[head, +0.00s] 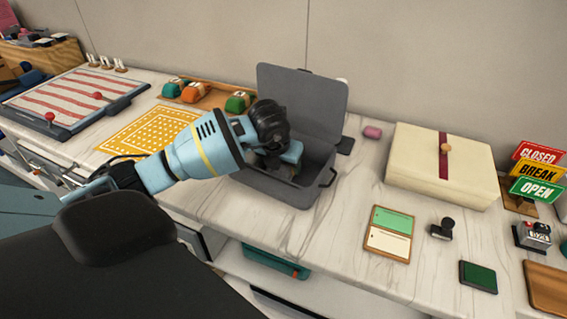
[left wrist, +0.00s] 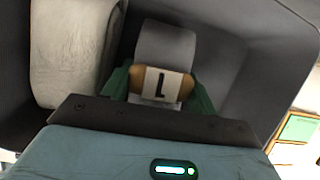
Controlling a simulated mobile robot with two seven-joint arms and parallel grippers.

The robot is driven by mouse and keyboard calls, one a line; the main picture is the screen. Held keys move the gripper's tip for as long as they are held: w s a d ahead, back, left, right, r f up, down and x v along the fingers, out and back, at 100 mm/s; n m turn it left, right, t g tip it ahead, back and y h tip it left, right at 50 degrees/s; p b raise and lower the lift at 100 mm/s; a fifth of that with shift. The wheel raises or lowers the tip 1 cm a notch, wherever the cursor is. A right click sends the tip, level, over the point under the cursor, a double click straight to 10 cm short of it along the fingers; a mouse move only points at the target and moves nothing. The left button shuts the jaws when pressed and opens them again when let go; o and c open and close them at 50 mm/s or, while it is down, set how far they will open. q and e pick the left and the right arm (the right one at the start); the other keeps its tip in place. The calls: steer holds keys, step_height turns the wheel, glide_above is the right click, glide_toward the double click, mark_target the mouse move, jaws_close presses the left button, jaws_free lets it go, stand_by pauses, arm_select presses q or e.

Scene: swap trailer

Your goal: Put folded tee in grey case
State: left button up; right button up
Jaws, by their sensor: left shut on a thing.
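The grey case (head: 302,97) stands open on the counter, its lid up at the back. My left gripper (head: 286,163) reaches down into it. In the left wrist view, my left gripper (left wrist: 162,98) is shut on the folded tee (left wrist: 160,84), which is green with a tan band and a white label marked "L". Dark case walls (left wrist: 255,75) surround it. In the head view the tee is hidden by my gripper and the case wall. I cannot tell whether it touches the case floor. My right gripper is not in view.
A pale bundle (left wrist: 70,50) lies beside the tee in the case. A wooden tray (head: 212,97) with several banded bundles stands behind my arm. A cream box (head: 420,165) stands to the right. Clear counter (head: 340,210) lies between the case and a green-and-cream card board (head: 389,233).

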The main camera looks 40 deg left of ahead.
arm_select(q)
steer(key=o, duration=0.8)
steer(key=shift+s+r, duration=0.1)
steer(key=shift+r, duration=0.45)
steer(key=v, duration=1.1)
steer(key=shift+s+d+p, duration=0.1)
steer(key=shift+s+p, duration=0.1)
steer(key=shift+p, duration=0.15)
